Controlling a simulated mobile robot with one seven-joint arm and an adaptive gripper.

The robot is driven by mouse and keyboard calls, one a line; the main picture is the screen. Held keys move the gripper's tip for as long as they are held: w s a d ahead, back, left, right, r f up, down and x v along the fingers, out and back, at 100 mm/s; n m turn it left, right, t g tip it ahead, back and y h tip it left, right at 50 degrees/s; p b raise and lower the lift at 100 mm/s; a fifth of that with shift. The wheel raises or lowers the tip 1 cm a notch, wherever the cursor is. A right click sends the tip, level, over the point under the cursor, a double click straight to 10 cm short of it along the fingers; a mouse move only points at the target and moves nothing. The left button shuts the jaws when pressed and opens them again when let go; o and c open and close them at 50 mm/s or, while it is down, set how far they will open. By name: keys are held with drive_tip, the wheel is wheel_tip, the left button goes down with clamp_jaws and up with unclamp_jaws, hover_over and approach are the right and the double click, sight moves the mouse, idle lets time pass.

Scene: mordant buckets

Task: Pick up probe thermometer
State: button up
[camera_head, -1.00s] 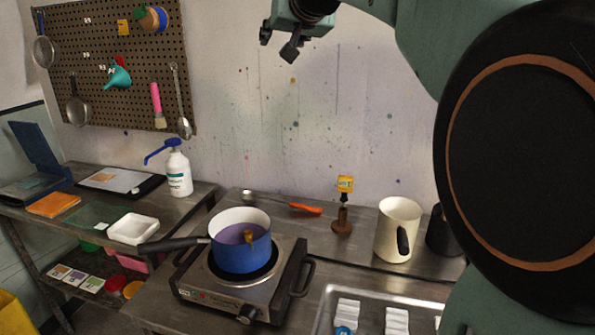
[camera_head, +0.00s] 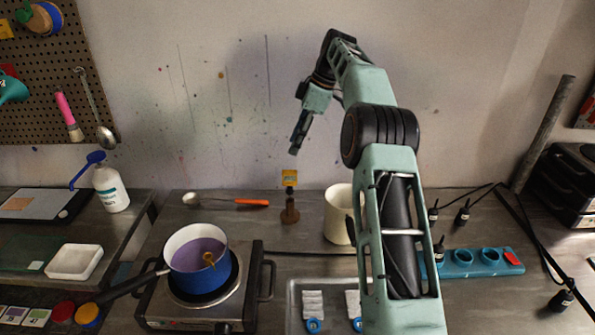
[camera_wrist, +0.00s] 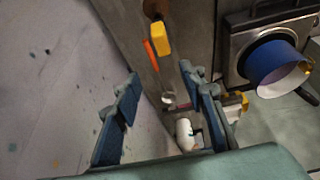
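The probe thermometer appears to be the yellow-headed piece (camera_head: 289,178) standing upright on a small brown wooden stand (camera_head: 290,212) at the back of the counter, near the wall. In the wrist view its yellow head (camera_wrist: 161,38) is at upper centre, beyond the fingertips, and the stand (camera_wrist: 155,9) is partly cut off at the top edge. My gripper (camera_head: 296,146) hangs above the thermometer, apart from it, in front of the wall. In the wrist view my gripper (camera_wrist: 160,79) has its fingers spread with nothing between them. The thin probe is mostly hidden.
A blue pot (camera_head: 197,266) with purple liquid sits on a hot plate (camera_head: 254,290) to the left. An orange-handled spoon (camera_head: 251,202) lies beside the stand. A cream jug (camera_head: 338,215) stands close on the right. The wall is close behind.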

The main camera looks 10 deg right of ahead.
sight(290, 171)
drive_tip(key=f, duration=0.6)
drive_tip(key=shift+s+a+b, duration=0.15)
drive_tip(key=shift+a+b, duration=0.05)
drive_tip(key=shift+b, duration=0.1)
drive_tip(key=shift+s+p+x, duration=0.15)
drive_tip(key=shift+p+x, duration=0.1)
drive_tip(key=shift+x, duration=1.05)
drive_tip(key=shift+s+p+x, duration=0.1)
drive_tip(key=shift+p+x, duration=0.15)
drive_tip(key=shift+x, duration=1.05)
drive_tip(key=shift+w, duration=0.15)
clamp_jaws()
